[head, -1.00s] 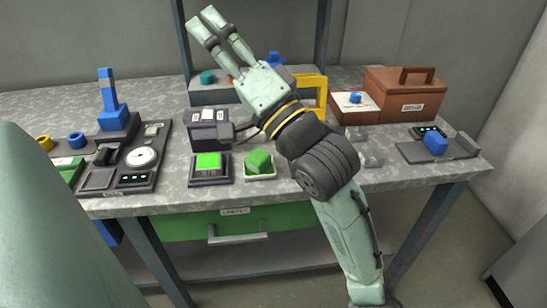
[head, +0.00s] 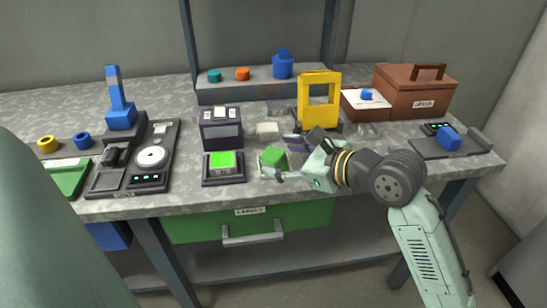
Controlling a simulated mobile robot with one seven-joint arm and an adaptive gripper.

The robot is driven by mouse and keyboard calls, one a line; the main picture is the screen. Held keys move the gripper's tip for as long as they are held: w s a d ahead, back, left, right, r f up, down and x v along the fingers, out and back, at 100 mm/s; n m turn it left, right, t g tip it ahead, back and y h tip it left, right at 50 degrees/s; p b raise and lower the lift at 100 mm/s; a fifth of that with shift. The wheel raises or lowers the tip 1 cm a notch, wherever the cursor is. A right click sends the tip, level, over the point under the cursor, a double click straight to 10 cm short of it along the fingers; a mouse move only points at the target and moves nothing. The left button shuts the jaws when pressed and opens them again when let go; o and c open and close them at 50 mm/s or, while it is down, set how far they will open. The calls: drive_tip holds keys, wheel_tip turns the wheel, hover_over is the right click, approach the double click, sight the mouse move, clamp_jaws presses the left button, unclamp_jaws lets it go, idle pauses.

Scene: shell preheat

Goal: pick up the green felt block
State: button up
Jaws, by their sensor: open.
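A green block (head: 272,157) sits near the bench's front edge, left of centre, and looks turned at an angle. My gripper (head: 284,164) has come in from the right, low over the bench, with its fingers pointing left at the block. The gripper is open; one finger passes in front of the block's lower side. The far finger is hard to make out, so I cannot tell whether the block is between the fingers or touched by them. The pale tray under the block is mostly hidden by my gripper.
A dark pad with a bright green top (head: 222,162) stands close left of the block. A dark box (head: 221,130) is behind it, and a yellow frame (head: 319,99) stands behind my gripper. A scale (head: 151,157) is on the left. A brown case (head: 415,92) is at the back right.

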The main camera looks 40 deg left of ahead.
sight(272, 154)
drive_tip(key=x, duration=0.4)
drive_tip(key=p+x, duration=0.1)
drive_tip(key=shift+w+a+f, duration=0.2)
drive_tip(key=shift+w+a, duration=0.15)
drive_tip(key=shift+w, duration=0.05)
drive_tip(key=c, duration=1.1)
drive_tip(key=shift+c, duration=0.2)
